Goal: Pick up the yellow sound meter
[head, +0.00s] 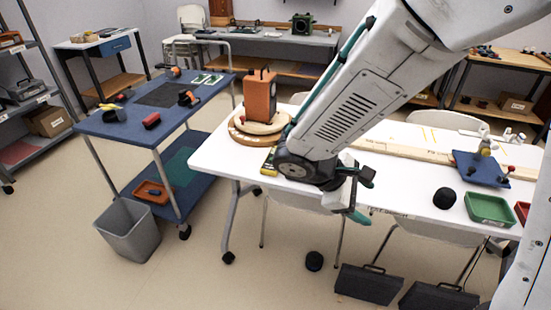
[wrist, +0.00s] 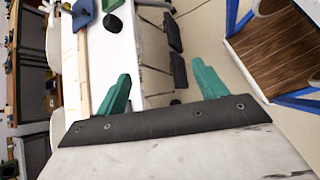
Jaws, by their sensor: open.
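A small dark item with yellow edges (head: 269,159) lies on the white table (head: 213,157), partly hidden behind my arm; it may be the yellow sound meter, but I cannot tell. My gripper (head: 362,196) is near the table's front edge, to the right of that item and apart from it. In the wrist view my gripper (wrist: 161,75) shows two spread green fingers with nothing between them. No yellow meter is seen in the wrist view.
An orange box (head: 260,97) stands on a round wooden base (head: 243,137) at the table's left end. A black ball (head: 444,198), green tray (head: 488,209) and blue board (head: 478,172) are on the right. A blue cart (head: 133,134) stands left.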

